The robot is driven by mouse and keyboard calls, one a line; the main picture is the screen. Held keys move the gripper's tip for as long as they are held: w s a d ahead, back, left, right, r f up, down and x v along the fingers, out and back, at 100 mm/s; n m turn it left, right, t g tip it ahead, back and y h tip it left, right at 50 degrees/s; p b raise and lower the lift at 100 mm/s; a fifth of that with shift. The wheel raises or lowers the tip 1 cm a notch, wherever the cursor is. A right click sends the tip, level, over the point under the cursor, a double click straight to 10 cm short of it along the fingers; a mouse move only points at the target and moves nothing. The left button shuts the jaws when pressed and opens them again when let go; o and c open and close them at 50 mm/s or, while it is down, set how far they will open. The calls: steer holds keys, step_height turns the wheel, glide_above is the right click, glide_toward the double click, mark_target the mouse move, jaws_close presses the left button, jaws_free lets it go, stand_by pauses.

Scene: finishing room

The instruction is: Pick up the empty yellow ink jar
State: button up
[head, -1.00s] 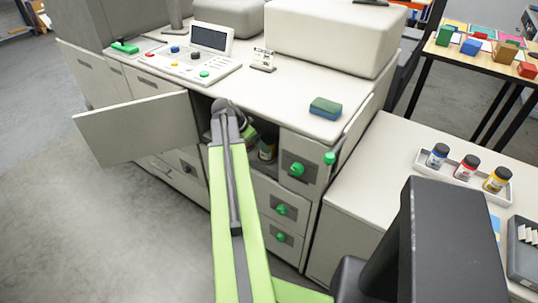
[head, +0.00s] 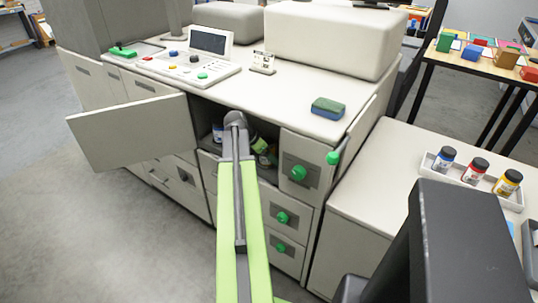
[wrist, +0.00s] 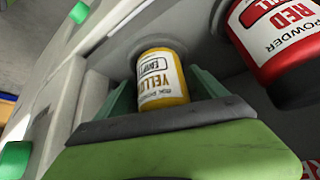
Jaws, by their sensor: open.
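In the wrist view a jar (wrist: 161,68) with a yellow label reading "YELLOW" and apparently "EMPTY" stands in a recess. My gripper (wrist: 163,92) is open, with one green finger on each side of this jar. I cannot tell whether either finger touches it. In the head view my arm reaches into an open cabinet compartment (head: 206,110), and its end hides most of what is inside. A jar (head: 217,133) shows left of my arm there, its label too small to read.
A jar labelled "RED" (wrist: 285,40) stands close right of the yellow one. The open cabinet door (head: 130,132) sticks out at left. Green knobs (head: 299,173) mark drawers right of my arm. A tray (head: 470,183) of blue, red and yellow jars sits on the right counter.

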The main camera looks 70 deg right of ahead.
steer(key=shift+r, duration=0.1)
steer(key=c, duration=1.5)
